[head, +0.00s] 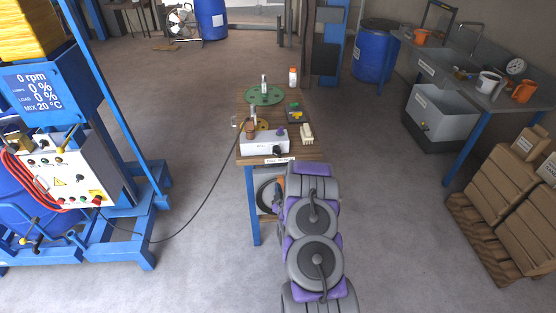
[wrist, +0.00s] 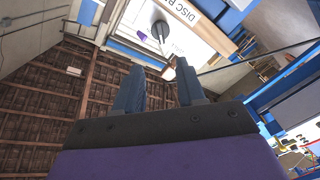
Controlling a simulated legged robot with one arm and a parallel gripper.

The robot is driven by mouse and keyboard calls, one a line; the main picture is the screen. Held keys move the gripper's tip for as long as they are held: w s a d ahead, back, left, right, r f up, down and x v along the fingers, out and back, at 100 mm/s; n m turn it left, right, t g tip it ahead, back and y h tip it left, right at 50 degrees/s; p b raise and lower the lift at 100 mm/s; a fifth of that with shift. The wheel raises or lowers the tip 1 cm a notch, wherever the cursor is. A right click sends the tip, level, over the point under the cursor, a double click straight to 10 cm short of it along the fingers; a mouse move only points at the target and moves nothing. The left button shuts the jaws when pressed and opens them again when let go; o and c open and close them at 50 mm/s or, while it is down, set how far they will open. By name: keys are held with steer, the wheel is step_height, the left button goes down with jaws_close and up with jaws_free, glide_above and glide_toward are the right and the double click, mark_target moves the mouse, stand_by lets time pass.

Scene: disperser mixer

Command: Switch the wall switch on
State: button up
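I cannot pick out a wall switch for certain in either view. A white box (head: 258,147) with a dark knob (head: 277,152) on its front stands at the near end of the small bench. In the wrist view a pale box face with a round knob (wrist: 160,30) shows beyond my fingers. My gripper (wrist: 157,78) has its two dark blue fingers apart, with nothing visible between them. The knob appears beyond the gap, and I see no clear contact. In the head view my arm hides the fingers near the bench's front edge.
Boxes on a pallet (head: 505,205) stand right. Floor beside the bench is clear.

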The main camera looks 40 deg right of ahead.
mark_target(278, 156)
steer(key=b+x, duration=0.2)
steer(key=x, duration=1.3)
steer(key=shift+w+d, duration=0.1)
steer(key=shift+w, duration=0.2)
jaws_close()
steer(key=shift+f, duration=0.1)
